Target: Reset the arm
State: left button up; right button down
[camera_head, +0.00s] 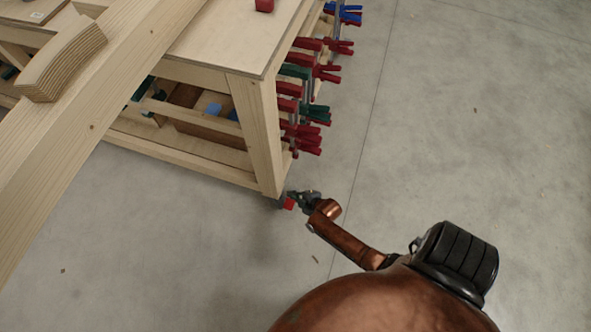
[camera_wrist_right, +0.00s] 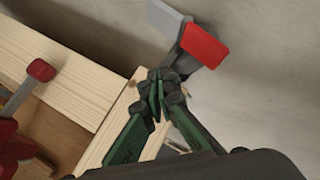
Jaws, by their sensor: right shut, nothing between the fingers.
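My right gripper (camera_head: 288,203) is at the end of my copper-coloured arm, low beside the near leg of the workbench (camera_head: 253,135) in the head view. In the right wrist view its fingers (camera_wrist_right: 188,38) are brought together, with one red pad and one grey pad, and nothing is between them. Behind the fingers, the pale wood of the bench shows close by. I cannot tell whether the gripper touches it. My left gripper is not in view.
Several red, green and blue clamps (camera_head: 302,90) hang on the bench's right side. A long wooden beam (camera_head: 92,128) crosses the upper left, with a curved wooden block (camera_head: 62,64) on it. The grey floor (camera_head: 470,130) at the right is clear.

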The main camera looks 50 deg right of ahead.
jog(key=shift+r, duration=0.45)
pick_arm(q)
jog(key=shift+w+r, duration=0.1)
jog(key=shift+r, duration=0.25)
pick_arm(e)
jog(key=shift+f, duration=0.15)
